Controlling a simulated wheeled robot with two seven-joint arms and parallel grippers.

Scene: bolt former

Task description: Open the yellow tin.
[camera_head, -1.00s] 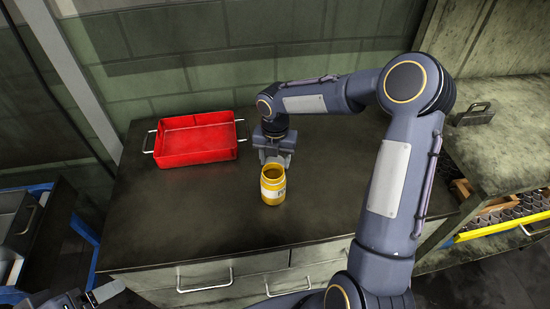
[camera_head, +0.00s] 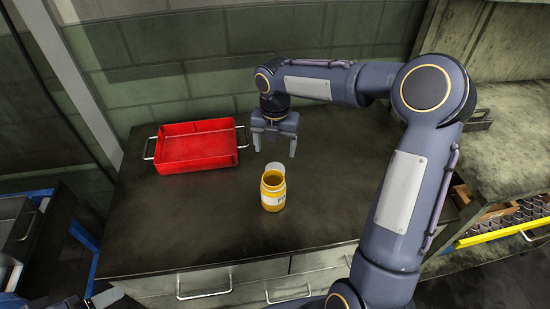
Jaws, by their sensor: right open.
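The yellow tin (camera_head: 272,197) stands upright on the dark worktop, with a pale label on its front. Its mouth shows a dark brownish inside, so its top looks open. A pale round lid-like piece (camera_head: 276,168) shows just behind the tin's rear rim; I cannot tell whether it touches the tin. My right gripper (camera_head: 275,152) is behind and above the tin, pointing down, fingers spread, empty and apart from it. Only a small part of what looks like my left gripper (camera_head: 70,302) shows at the bottom left edge; its jaws cannot be made out.
A red tray (camera_head: 196,160) with wire handles stands at the back left of the worktop (camera_head: 170,225). The worktop is clear around the tin. Drawers (camera_head: 205,282) are below its front edge. A shelf unit with a yellow-edged bin (camera_head: 500,231) stands at the right.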

